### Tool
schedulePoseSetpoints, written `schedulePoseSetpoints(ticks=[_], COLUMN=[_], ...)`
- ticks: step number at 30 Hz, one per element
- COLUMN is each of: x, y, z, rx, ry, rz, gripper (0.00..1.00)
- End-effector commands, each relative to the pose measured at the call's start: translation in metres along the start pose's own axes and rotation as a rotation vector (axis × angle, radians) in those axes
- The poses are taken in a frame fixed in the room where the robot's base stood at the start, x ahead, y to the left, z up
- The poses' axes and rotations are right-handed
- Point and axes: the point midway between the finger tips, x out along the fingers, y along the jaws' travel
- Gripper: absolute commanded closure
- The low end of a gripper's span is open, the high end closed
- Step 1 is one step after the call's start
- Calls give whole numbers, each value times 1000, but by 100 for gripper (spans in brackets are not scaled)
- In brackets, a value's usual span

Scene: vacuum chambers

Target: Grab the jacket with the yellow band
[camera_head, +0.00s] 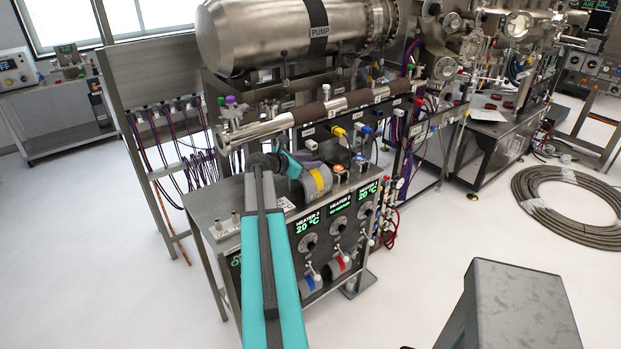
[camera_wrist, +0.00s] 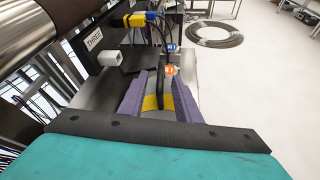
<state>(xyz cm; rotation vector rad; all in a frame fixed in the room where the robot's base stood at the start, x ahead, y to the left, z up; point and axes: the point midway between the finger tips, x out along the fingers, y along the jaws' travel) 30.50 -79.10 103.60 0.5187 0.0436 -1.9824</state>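The jacket with the yellow band (camera_head: 318,181) is a grey rounded piece lying on top of the heater cabinet, near its front edge. In the wrist view its yellow band (camera_wrist: 150,103) shows between the two purple fingers of my gripper (camera_wrist: 158,98). In the head view my gripper (camera_head: 290,163) is at the jacket's left and upper side, at the end of my teal arm. The fingers are apart, one on each side of the jacket. I cannot tell whether they press on it. Part of the jacket is hidden by the fingers.
Jackets with a blue band (camera_head: 311,284) and a red band (camera_head: 338,266) are lower on the cabinet's front. A metal tube (camera_head: 300,115) runs close above the cabinet top. A small white block (camera_wrist: 110,57) is beside the left finger. A coiled hose (camera_head: 573,205) lies on the floor.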

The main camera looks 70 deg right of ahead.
Motion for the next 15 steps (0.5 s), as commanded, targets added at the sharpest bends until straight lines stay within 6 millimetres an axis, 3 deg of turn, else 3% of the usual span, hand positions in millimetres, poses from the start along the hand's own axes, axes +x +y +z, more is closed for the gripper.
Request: schedulePoseSetpoints(ticks=[15], x=[-1], y=[1], z=[-1], rx=[0], ry=[0], rz=[2], gripper=[71])
